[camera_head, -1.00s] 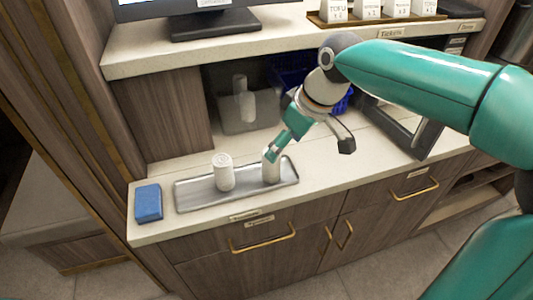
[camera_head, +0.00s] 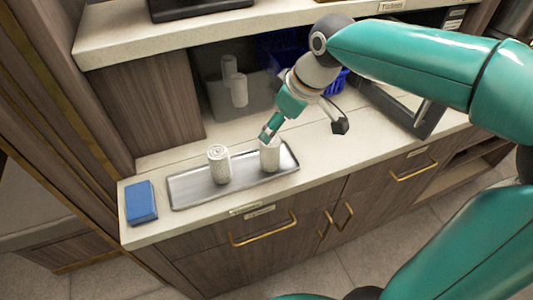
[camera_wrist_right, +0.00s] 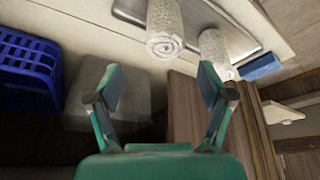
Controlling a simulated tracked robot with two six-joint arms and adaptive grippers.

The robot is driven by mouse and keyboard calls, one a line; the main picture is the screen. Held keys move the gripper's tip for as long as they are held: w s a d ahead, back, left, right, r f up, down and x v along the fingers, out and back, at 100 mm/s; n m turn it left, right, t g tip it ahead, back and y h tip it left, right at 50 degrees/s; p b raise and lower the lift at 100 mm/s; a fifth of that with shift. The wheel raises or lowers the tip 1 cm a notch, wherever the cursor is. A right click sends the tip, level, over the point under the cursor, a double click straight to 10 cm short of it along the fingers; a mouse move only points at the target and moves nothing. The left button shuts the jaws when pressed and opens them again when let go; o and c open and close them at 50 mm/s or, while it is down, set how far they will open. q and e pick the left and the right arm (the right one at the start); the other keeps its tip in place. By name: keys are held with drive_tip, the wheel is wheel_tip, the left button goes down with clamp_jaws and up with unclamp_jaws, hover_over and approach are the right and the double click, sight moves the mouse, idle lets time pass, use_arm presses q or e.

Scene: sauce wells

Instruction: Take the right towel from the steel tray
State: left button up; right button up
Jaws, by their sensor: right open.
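The right towel (camera_head: 270,157), a white roll, stands upright on the steel tray (camera_head: 195,200). A second white rolled towel (camera_head: 219,166) stands to its left on the same tray. My right gripper (camera_head: 266,137) is at the top of the right towel, its fingers partly covering it. In the right wrist view my right gripper (camera_wrist_right: 158,78) is open, with the right towel (camera_wrist_right: 166,30) just beyond the fingertips and nothing held. The other towel (camera_wrist_right: 214,50) lies beyond the right finger there. My left gripper is not in view.
A blue block (camera_head: 141,202) lies left of the tray. Behind, a grey bin (camera_head: 232,100) and a blue basket (camera_wrist_right: 28,62) stand under the raised shelf (camera_head: 160,40). A dark-framed object (camera_head: 400,108) is to the right. The counter right of the tray is clear.

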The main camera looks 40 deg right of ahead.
sight(270, 153)
drive_tip(key=shift+a+x, duration=0.2)
drive_tip(key=shift+x, duration=2.75)
drive_tip(key=shift+s, duration=0.2)
drive_tip(key=shift+c, duration=0.2)
drive_tip(key=c, duration=1.2)
